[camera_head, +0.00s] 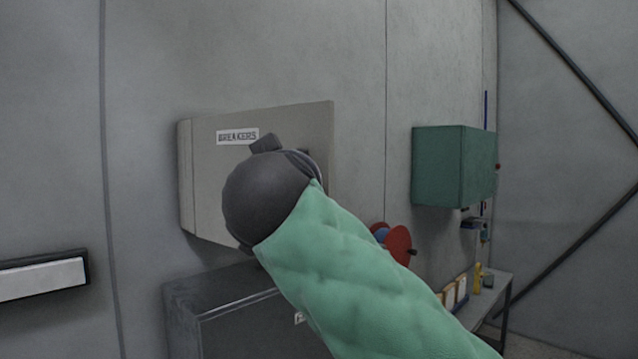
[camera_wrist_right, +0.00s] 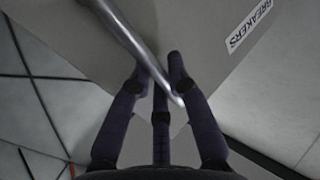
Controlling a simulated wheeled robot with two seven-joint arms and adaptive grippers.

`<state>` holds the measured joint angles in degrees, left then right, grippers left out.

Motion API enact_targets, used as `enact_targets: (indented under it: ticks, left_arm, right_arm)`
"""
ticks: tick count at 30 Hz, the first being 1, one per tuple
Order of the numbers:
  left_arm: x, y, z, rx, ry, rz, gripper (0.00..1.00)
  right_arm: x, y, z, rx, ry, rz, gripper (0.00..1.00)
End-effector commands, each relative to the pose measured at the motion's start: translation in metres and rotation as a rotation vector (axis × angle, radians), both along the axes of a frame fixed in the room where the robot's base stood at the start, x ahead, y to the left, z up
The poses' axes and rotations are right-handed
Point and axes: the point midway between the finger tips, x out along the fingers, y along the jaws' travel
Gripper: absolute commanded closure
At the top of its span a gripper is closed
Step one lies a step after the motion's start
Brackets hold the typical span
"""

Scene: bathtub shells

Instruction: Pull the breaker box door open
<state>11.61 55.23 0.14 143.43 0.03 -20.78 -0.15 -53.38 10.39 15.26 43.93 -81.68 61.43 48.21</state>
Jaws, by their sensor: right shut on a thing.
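The beige breaker box (camera_head: 207,175) is on the grey wall, with a white BREAKERS label (camera_head: 238,136) on its door. The door's right edge looks taller than its left, as if it stands out from the wall. The inside of the box is not visible. In the right wrist view, a shiny metal handle bar (camera_wrist_right: 128,35) runs from the door (camera_wrist_right: 200,35) down between the dark fingers. My right gripper (camera_wrist_right: 163,92) is shut on this handle. In the head view, my dark wrist and green-sleeved arm hide the fingers and much of the door. My left gripper is out of view.
A dark grey cabinet (camera_head: 225,295) stands below the box, close under my right arm. A teal wall box (camera_head: 440,165), a red disc (camera_head: 398,243) and a bench (camera_head: 492,295) are at the right. A black-and-white wall fixture (camera_head: 42,275) is at the left.

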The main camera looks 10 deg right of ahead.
Motion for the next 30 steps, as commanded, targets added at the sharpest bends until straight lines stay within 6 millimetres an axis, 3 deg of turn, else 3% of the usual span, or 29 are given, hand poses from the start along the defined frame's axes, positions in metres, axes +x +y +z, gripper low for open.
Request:
enact_targets:
  ticks: [9, 23, 24, 26, 27, 30]
  left_arm:
    - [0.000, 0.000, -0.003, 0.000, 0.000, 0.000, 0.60]
    - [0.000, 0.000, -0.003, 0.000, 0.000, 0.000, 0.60]
    - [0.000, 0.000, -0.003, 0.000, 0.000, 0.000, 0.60]
    - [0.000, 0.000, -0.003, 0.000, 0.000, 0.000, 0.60]
    - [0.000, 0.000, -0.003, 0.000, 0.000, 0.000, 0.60]
    - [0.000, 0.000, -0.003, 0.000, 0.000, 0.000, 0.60]
  right_arm:
    - [-0.009, 0.021, -0.001, -0.001, 0.004, -0.048, 1.00]
    - [-0.010, 0.023, -0.001, -0.001, 0.006, -0.055, 1.00]
    - [-0.010, 0.023, -0.001, -0.001, 0.006, -0.055, 0.79]
    - [-0.010, 0.023, -0.001, -0.001, 0.006, -0.055, 0.62]
    - [-0.010, 0.023, -0.001, 0.000, 0.005, -0.055, 0.57]
    - [-0.010, 0.023, -0.001, 0.000, 0.004, -0.054, 0.57]
